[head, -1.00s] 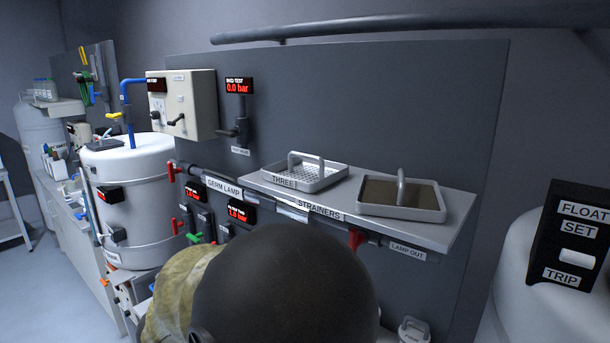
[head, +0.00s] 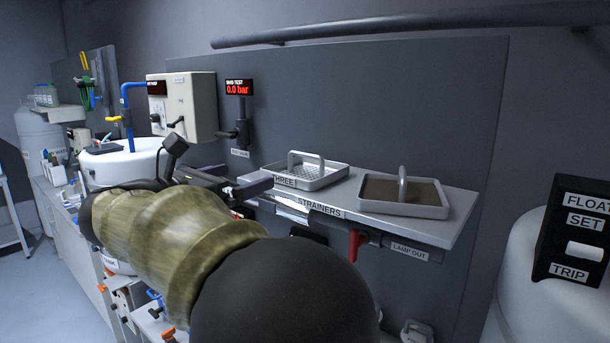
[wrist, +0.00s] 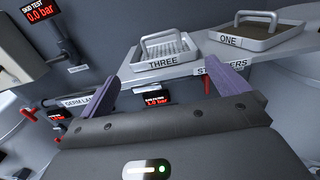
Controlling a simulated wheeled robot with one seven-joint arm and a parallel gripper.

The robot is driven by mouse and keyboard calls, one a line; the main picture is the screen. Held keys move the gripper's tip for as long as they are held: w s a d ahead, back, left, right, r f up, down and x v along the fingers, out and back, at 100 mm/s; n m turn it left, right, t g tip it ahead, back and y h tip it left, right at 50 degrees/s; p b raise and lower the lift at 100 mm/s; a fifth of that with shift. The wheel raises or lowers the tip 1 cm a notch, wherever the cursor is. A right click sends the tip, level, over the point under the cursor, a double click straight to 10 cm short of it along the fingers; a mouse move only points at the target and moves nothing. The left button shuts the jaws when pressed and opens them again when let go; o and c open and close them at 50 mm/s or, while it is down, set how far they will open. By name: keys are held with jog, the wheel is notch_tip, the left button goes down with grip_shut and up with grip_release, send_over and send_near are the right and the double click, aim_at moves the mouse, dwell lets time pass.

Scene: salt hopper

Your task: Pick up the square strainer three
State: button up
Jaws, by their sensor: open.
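The square strainer three (head: 318,175) is a light grey tray with a perforated bottom, an arched handle and a THREE label. It sits at the left end of the STRAINERS shelf (head: 430,230). In the wrist view the strainer (wrist: 163,64) is ahead of and above my gripper (wrist: 168,85), whose purple fingers are spread apart and empty. In the head view my gripper (head: 238,178) is just left of the strainer, and my arm hides part of the area below the shelf. I cannot tell whether a finger touches the strainer or shelf.
A second strainer (head: 402,207), with a brown bottom, stands to the right; the wrist view (wrist: 244,41) shows its ONE label. A dark panel (head: 400,100) rises behind the shelf. A red valve handle (head: 355,243) hangs below it. A white tank (head: 120,165) stands left.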

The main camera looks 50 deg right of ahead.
jog(key=shift+r, duration=0.2)
jog(key=shift+d, duration=0.1)
jog(key=d+p, duration=0.1)
jog(key=d, duration=0.3)
jog(key=d+p, duration=0.2)
jog(key=d, duration=0.2)
jog(key=w+d+p, duration=0.1)
jog(key=d, duration=0.3)
jog(key=shift+p, duration=0.3)
